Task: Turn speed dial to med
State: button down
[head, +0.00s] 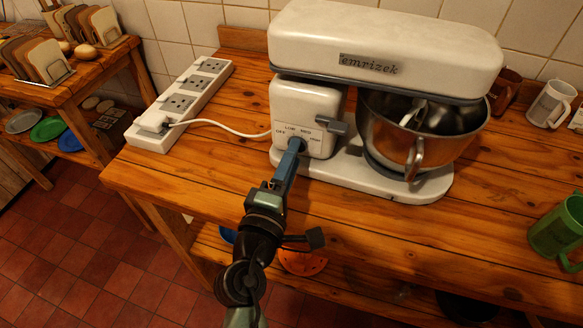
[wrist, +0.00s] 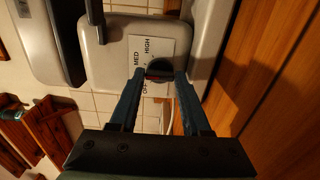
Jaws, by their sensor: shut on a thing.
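The white stand mixer (head: 385,38) stands on the wooden counter, its front column carrying a label plate (head: 306,131) with OFF, LOW, MED and HIGH. The speed dial (wrist: 158,66) is dark and round with a red mark, seen in the wrist view against the plate (wrist: 150,45). My gripper (head: 296,146) reaches the column front and covers most of the dial in the head view. In the wrist view my gripper (wrist: 159,74) has a finger on each side of the dial, shut on it. I cannot tell exactly which label the red mark points to.
A steel bowl (head: 421,132) sits under the mixer head. A grey lever (head: 331,124) sticks out beside the plate. A power strip (head: 180,100) with the white cord lies to the left. A green mug (head: 557,232) stands at right; the front counter is mostly clear.

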jog(key=shift+f+m+b, duration=0.15)
jog(key=shift+m+b, duration=1.3)
jog(key=shift+m, duration=0.55)
jog(key=shift+c, duration=1.8)
grip_release()
